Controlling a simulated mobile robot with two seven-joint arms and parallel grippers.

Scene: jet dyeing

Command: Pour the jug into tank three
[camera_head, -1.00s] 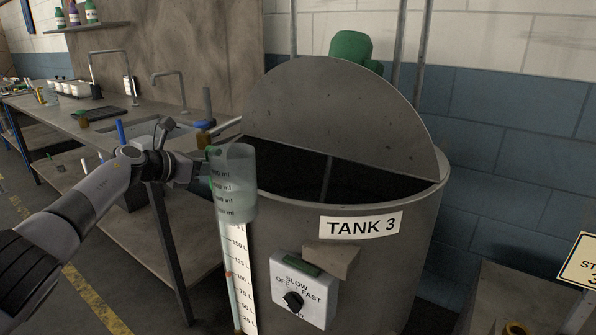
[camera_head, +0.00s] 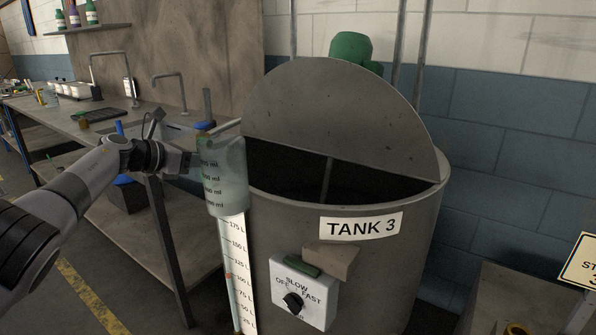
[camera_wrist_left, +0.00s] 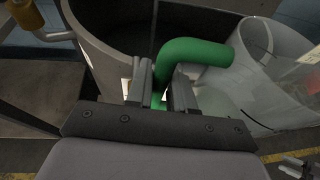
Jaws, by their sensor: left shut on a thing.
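The jug (camera_head: 225,178) is a translucent beaker with ml marks and a green handle (camera_wrist_left: 195,50). My left gripper (camera_head: 193,163) is shut on that handle, and its two fingers (camera_wrist_left: 162,85) show either side of it in the left wrist view. The jug is close to upright at the left rim of tank three (camera_head: 385,265), a grey steel drum labelled TANK 3 (camera_head: 361,225). The tank's half lid (camera_head: 340,120) stands raised, and the dark opening (camera_head: 300,172) is open in front of it. The jug's contents are hard to make out.
A litre scale (camera_head: 237,270) and a SLOW/OFF/FAST switch box (camera_head: 303,293) are on the tank's front. A bench (camera_head: 125,125) with taps stands at the left. A grey block (camera_head: 515,300) and a sign (camera_head: 580,262) are at the right.

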